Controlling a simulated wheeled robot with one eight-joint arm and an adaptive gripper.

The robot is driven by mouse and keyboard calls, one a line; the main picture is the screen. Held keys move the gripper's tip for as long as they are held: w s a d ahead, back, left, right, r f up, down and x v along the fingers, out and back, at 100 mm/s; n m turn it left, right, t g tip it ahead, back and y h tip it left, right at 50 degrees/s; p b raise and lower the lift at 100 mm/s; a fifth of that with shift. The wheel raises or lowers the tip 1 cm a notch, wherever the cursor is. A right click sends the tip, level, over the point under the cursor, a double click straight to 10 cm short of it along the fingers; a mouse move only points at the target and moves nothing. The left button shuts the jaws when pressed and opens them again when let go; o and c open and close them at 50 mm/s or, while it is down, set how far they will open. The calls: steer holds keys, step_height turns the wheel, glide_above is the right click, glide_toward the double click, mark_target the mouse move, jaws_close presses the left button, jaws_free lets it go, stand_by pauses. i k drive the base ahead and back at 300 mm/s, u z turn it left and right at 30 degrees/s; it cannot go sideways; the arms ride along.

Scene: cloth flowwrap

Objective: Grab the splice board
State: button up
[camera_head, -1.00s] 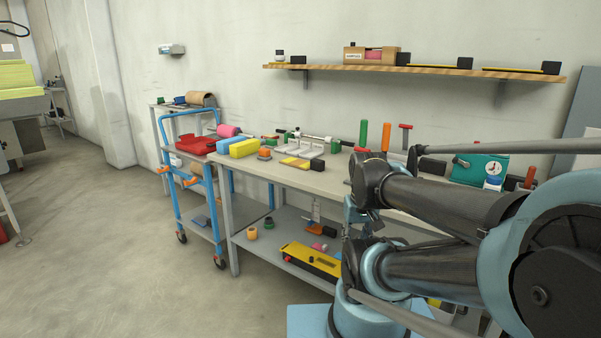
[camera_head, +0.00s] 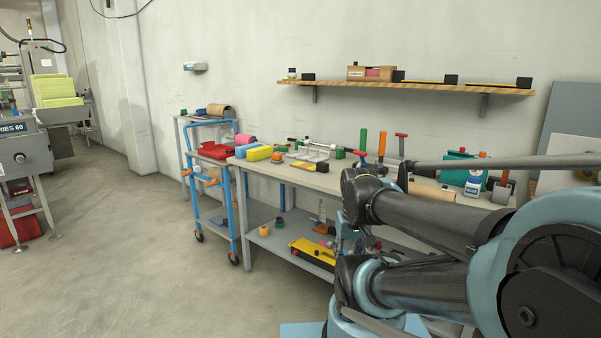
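No part is clearly marked as the splice board. One candidate is a pale grey frame with rails (camera_head: 309,154) on the workbench (camera_head: 262,170), left of its middle. A flat yellow piece with a black end (camera_head: 309,166) lies at the bench's front edge, beside that frame. A long yellow piece with dark parts (camera_head: 312,250) lies on the lower shelf and is another candidate. I cannot tell which is the board. My folded arm fills the lower right and hides part of the bench. My gripper's fingers do not show.
A blue-framed cart (camera_head: 233,195) with a red tray (camera_head: 214,150) stands at the bench's left end. Upright green and orange handles (camera_head: 382,144) stand on the bench. A wooden wall shelf (camera_head: 405,88) hangs above. A machine (camera_head: 22,150) stands far left. Open floor lies front left.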

mark_target(321, 167)
steer(key=u, duration=0.05)
steer(key=i, duration=1)
steer(key=u, duration=1.8)
steer(key=k, duration=0.65)
steer(key=z, duration=0.45)
